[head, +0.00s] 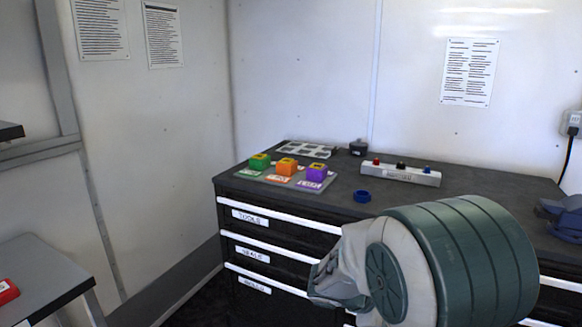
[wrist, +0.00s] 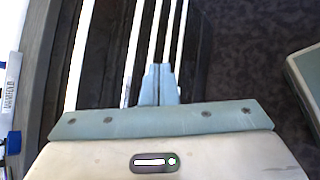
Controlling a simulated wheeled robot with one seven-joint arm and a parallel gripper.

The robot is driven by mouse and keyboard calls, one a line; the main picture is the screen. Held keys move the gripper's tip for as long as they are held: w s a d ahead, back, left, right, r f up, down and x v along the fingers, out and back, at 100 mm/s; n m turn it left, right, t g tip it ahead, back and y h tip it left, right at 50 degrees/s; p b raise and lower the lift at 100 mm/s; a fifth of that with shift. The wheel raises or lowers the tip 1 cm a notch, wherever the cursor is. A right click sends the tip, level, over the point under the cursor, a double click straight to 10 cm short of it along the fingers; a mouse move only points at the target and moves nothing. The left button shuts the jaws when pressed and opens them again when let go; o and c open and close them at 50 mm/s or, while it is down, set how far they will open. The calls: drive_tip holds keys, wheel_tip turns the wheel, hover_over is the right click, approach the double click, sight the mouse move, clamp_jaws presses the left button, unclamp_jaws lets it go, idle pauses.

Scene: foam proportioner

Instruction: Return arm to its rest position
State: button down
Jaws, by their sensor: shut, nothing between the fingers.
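In the wrist view my gripper (wrist: 159,72) is shut, its two fingers together with nothing between them. It hangs in front of the dark drawer cabinet, whose white drawer edges run past the fingers. In the head view my arm covers the lower right of the cabinet (head: 228,196), and the gripper's fingers are not clearly seen there.
A grey table (head: 40,277) is at left.

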drive_tip(key=s+a+r+m+y+p, duration=0.4)
drive_tip(key=s+r+m+y, duration=0.1)
drive_tip(key=s+r+m, duration=0.1)
drive_tip(key=s+a+r+m+y+p, duration=0.4)
drive_tip(key=s+r, duration=0.4)
drive_tip(key=s, duration=0.3)
drive_tip(key=m+y+p, duration=0.1)
drive_tip(key=m, duration=0.1)
drive_tip(key=shift+s+r+m+y, duration=0.2)
drive_tip(key=shift+s+m+y, duration=0.05)
drive_tip(key=shift+m+y, duration=0.15)
drive_tip(key=shift+a, duration=0.1)
